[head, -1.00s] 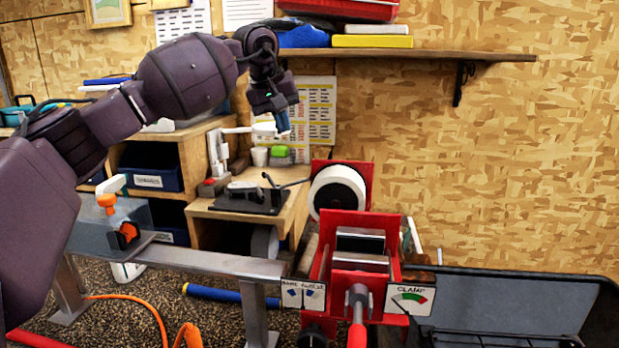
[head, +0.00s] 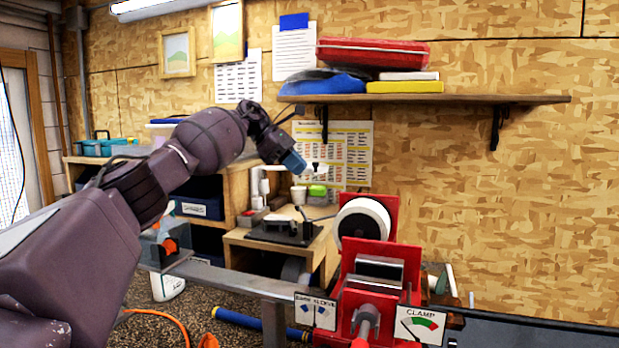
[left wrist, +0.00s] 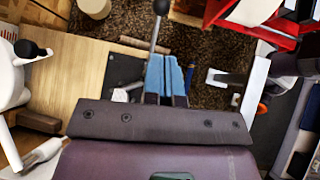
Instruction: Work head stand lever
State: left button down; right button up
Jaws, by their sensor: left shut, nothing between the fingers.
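A black bench device (head: 285,230) with a dark upright lever stands on the wooden bench; I cannot tell for certain that this is the head stand lever. In the left wrist view a rod with a black knob (left wrist: 160,8) rises just beyond my fingertips. My left gripper (head: 296,164) has blue fingertips pressed together and empty. It hangs above the bench, apart from the device. The closed fingertips also show in the left wrist view (left wrist: 166,75), over the dark plate (left wrist: 122,72). My right gripper is not in view.
A white stand (head: 257,188) and a green-topped item (head: 318,191) are on the bench. A red machine (head: 378,275) with a white roll (head: 362,220) and clamp gauge (head: 420,325) stands to the right. A shelf (head: 450,99) holds cases above.

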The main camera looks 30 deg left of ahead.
pick_arm(q)
jog(key=x, duration=1.2)
jog(key=shift+d+f+p, duration=0.25)
jog(key=shift+p, duration=0.05)
jog(key=shift+w+d+f+g+y, duration=0.1)
jog(key=shift+d+f+g+y, duration=0.1)
jog(key=shift+d+f+y, duration=0.35)
jog(key=shift+w+d+f+g+y, duration=0.15)
jog(key=shift+d+f+g+y, duration=0.1)
jog(key=shift+f+y, duration=0.55)
